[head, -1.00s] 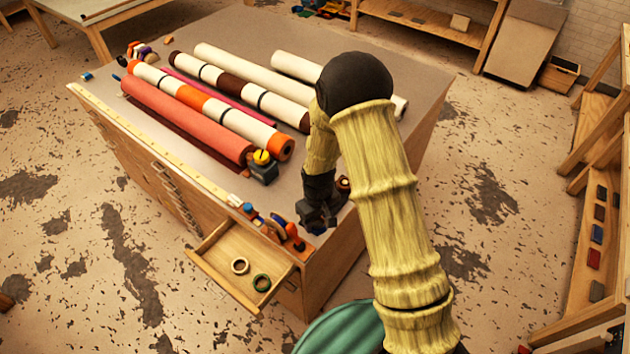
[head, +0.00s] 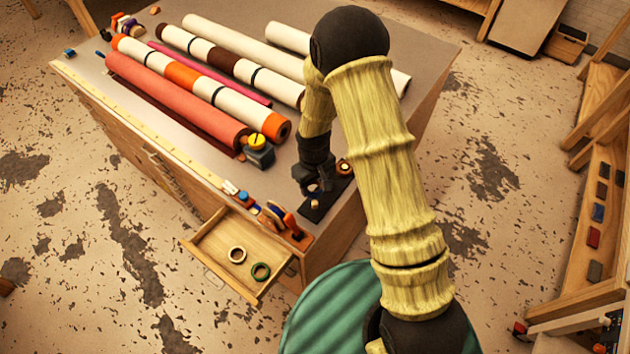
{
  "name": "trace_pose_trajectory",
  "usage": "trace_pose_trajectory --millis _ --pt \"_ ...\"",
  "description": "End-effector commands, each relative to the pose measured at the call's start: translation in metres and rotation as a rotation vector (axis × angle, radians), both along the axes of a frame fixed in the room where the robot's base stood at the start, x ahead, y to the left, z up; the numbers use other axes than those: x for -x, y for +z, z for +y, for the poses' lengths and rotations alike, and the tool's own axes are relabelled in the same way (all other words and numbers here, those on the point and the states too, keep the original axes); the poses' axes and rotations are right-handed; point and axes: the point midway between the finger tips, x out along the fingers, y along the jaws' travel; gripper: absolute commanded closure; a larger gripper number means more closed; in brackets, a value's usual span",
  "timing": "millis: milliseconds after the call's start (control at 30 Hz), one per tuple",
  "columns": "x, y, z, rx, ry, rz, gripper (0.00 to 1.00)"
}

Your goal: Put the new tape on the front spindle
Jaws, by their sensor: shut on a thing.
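My gripper (head: 316,188) is at the near right corner of the bench, over or just beside a dark flat stand (head: 322,206). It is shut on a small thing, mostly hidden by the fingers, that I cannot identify. A brown and pale roll (head: 343,168) sits at the far end of the stand, just right of the gripper. The front spindle cannot be made out.
An orange dispenser (head: 292,230) and small items line the bench's front edge. A dark block with a yellow top (head: 259,150) stands by the long rolls (head: 190,80) on the bench (head: 285,185). The drawer juts out below the front edge.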

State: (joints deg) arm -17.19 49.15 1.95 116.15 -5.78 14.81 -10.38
Motion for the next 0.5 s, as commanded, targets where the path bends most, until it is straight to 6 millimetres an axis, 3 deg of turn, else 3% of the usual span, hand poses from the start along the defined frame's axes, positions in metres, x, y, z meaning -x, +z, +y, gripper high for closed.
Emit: trace_pose_trajectory --millis 500 --pt "-0.001 -0.035 -0.003 0.000 -0.007 0.000 0.73"
